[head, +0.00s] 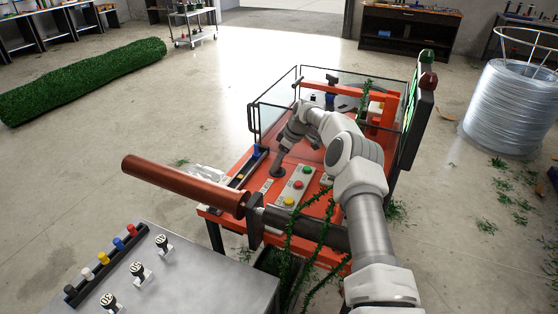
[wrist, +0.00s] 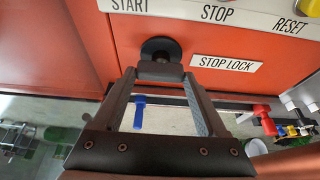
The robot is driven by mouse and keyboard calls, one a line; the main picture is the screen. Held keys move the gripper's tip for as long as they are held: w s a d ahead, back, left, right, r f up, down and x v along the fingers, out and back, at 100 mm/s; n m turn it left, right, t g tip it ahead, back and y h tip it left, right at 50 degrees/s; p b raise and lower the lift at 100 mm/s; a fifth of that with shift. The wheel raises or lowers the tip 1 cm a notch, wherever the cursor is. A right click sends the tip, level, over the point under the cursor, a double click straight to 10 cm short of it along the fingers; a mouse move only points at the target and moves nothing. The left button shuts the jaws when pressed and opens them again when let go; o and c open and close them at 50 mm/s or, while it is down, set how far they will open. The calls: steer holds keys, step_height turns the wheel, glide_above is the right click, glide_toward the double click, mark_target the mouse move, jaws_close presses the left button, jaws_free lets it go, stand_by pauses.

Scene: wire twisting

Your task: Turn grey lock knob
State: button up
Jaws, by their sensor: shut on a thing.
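The lock knob (wrist: 160,46) is a dark round knob on the orange panel in the wrist view, left of a white "STOP LOCK" label (wrist: 227,63). In the head view my gripper (head: 278,168) reaches down to the orange machine top (head: 240,190), left of the button panel, and the knob is hard to make out there.
A button panel (head: 298,187) with green, red and yellow buttons lies just right of my gripper. A rack (head: 250,167) with coloured handles runs along the machine's left side. A copper-coloured roller (head: 180,185) sticks out in front. A grey table (head: 190,285) stands at the lower left.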

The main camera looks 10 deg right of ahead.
steer(key=shift+m, duration=0.3)
steer(key=m+t+h+b, duration=0.1)
steer(key=m+b, duration=0.1)
steer(key=m, duration=0.1)
steer(key=shift+s+a+f, duration=0.1)
steer(key=m, duration=0.2)
steer(key=m+t+h+b, duration=0.1)
steer(key=m, duration=0.2)
steer(key=shift+a+h, duration=0.15)
steer(key=shift+h, duration=0.15)
steer(key=m+h+b, duration=0.1)
steer(key=m, duration=0.3)
steer(key=shift+a+m+h, duration=0.1)
steer(key=shift+m+h, duration=0.2)
steer(key=shift+h, duration=0.1)
steer(key=shift+m+h, duration=0.7)
steer(key=shift+m, duration=1.1)
steer(key=shift+g, duration=0.3)
steer(key=o, duration=1.3)
